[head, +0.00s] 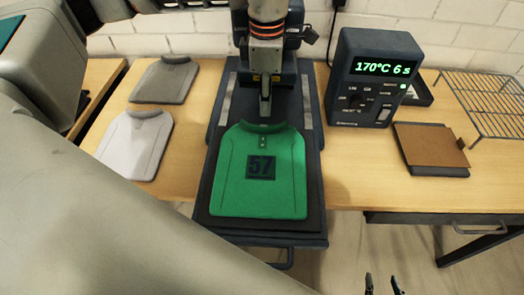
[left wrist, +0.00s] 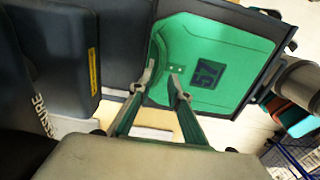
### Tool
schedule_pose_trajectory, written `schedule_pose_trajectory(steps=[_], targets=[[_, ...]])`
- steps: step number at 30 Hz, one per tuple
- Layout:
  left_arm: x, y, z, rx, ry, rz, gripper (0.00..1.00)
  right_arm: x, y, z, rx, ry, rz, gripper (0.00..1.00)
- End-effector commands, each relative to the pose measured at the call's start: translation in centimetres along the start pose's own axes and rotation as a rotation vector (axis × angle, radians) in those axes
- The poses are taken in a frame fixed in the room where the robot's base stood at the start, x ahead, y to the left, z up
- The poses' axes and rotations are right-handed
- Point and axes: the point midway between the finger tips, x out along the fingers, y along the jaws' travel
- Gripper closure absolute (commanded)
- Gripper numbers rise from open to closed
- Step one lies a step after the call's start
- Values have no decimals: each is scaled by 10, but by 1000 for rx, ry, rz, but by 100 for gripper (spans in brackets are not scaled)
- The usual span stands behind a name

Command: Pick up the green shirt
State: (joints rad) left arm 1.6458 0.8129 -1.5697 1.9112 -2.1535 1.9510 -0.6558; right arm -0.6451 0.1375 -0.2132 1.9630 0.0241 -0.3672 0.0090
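The green shirt (head: 280,187), with a dark "57" patch, lies flat on the dark press platen (head: 314,205) in the middle of the head view. It also shows in the left wrist view (left wrist: 225,50). My left gripper (head: 265,115) points down at the shirt's collar. In the left wrist view its two fingertips (left wrist: 162,76) stand apart at the collar edge, with green cloth visible between them. I cannot tell whether they touch the cloth. My right gripper (head: 383,284) shows only its two separated fingertips at the bottom edge of the head view, away from the shirt.
A dark grey shirt (head: 166,82) and a light grey shirt (head: 135,145) lie on the table's left. A control box (head: 372,85) reading 170°C 6 s stands right of the press. Beyond it are a brown pad (head: 430,146) and a wire rack (head: 487,104).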

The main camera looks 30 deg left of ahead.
Motion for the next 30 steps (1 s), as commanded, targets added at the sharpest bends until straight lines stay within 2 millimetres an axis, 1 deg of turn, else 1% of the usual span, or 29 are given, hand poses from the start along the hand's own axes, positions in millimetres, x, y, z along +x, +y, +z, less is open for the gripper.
schedule_pose_trajectory(steps=[8, 11, 15, 18, 22, 28, 29, 30], targets=[[28, -1, -1, 1, 1, -3, 82, -1, -1, 9, -1, -14, -3, 60], [38, -2, -3, -1, 2, -3, 82, -2, -1, 8, -2, -14, -2, 60], [59, -5, -6, 0, 3, -4, 82, -3, 0, 5, -2, -12, -2, 60], [71, -4, -6, 0, 2, -3, 82, -3, 0, 4, -2, -8, -1, 60], [77, -4, -6, 0, 1, -2, 82, -2, 1, 1, -2, -4, 0, 60], [77, -3, -5, 0, 0, -1, 82, -2, 1, -1, -3, -1, 1, 60], [77, -3, -5, 0, 0, -1, 90, -2, 1, -1, -3, -1, 1, 60], [77, -3, -5, 0, 0, -1, 100, -2, 1, -1, -3, -1, 1, 60]])
